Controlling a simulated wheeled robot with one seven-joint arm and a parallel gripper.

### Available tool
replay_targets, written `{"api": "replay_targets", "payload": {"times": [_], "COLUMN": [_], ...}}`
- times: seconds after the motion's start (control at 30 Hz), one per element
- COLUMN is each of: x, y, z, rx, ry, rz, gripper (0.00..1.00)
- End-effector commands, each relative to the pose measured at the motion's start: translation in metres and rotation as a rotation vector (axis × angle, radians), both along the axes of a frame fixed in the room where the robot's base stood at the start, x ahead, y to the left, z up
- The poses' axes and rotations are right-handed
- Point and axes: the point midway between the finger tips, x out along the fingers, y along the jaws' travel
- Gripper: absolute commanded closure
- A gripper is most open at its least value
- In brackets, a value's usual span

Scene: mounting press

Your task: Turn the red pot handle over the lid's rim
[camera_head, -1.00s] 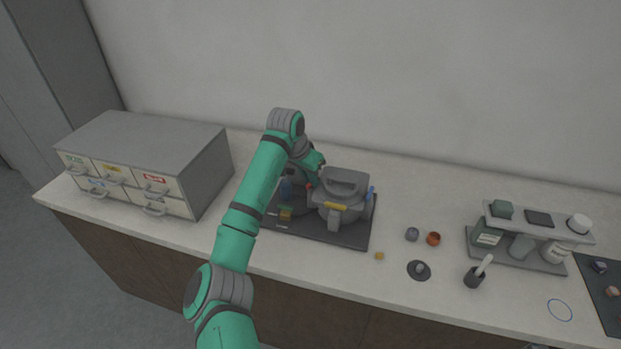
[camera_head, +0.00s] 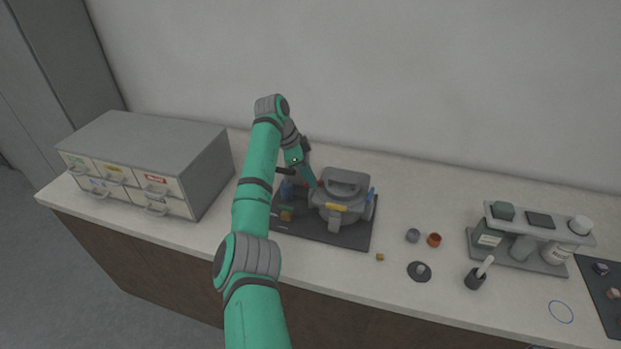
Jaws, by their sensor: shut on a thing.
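The grey press pot (camera_head: 340,212) stands on a dark mat, with a grey lid (camera_head: 346,188) that has a raised bar on top. A small patch of the red pot handle (camera_head: 306,184) shows at the pot's left. My gripper (camera_head: 312,185) comes down from the upper left to that side and is shut on the red handle. The fingers and most of the handle are hidden or too small to see clearly.
A drawer cabinet (camera_head: 180,150) is at left. Small cups, a dark disc (camera_head: 419,271) and a bottle rack (camera_head: 535,257) are at right.

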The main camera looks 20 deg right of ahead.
Motion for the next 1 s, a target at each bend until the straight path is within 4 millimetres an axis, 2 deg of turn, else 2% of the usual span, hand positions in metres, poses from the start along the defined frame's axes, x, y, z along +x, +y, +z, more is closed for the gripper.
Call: {"api": "replay_targets", "payload": {"times": [0.4,1.0], "x": [0.0011,0.0014], "y": [-0.0031,-0.0029], "z": [0.0019,0.0015], "rx": [-0.002,-0.002], "ry": [0.001,0.001], "rz": [-0.223,-0.269], "gripper": [1.00,1.00]}}
